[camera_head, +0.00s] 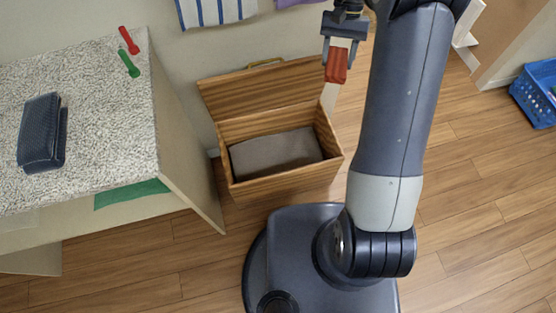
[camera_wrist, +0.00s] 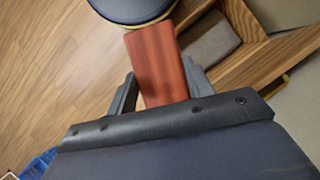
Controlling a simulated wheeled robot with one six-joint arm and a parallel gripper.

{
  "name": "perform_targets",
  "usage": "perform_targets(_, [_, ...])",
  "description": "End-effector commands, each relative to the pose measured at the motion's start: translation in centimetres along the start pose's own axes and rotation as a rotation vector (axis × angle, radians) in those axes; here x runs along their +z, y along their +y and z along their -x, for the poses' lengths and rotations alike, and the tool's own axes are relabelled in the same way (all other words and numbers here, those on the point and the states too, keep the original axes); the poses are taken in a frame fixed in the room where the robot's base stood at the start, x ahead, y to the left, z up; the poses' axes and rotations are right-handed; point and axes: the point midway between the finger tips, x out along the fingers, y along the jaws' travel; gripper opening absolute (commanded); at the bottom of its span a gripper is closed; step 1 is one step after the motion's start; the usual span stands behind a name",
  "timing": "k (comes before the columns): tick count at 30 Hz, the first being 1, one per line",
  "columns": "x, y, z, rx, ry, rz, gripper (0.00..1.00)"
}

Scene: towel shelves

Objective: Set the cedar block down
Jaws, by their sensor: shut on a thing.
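The cedar block (camera_head: 336,67) is a reddish-brown wooden piece. My gripper (camera_head: 340,48) is shut on it and holds it in the air, to the right of the open wooden chest in the head view. In the wrist view the cedar block (camera_wrist: 157,62) sticks out from between the two fingers of my gripper (camera_wrist: 160,90). The wooden chest (camera_head: 228,138) stands on the floor with its lid (camera_head: 230,93) open against the wall. A folded grey-brown cloth (camera_head: 275,152) lies inside the chest. The chest's corner and the cloth (camera_wrist: 211,45) also show in the wrist view.
A speckled counter (camera_head: 100,130) stands at the left, with a dark blue case (camera_head: 41,132), a red item (camera_head: 129,41) and a green item (camera_head: 129,64) on it. Striped towel (camera_head: 216,10) hangs above. A blue basket (camera_head: 537,92) stands at the far right. Wooden floor (camera_head: 480,180) is clear at right.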

Motion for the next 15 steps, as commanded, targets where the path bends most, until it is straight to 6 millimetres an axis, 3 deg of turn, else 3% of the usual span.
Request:
perform_targets(1, [-0.7,0.0,-2.0,0.002,0.000,0.006,0.22])
perform_targets(15, [-4.0,-0.7,-12.0,0.010,0.000,0.025,0.22])
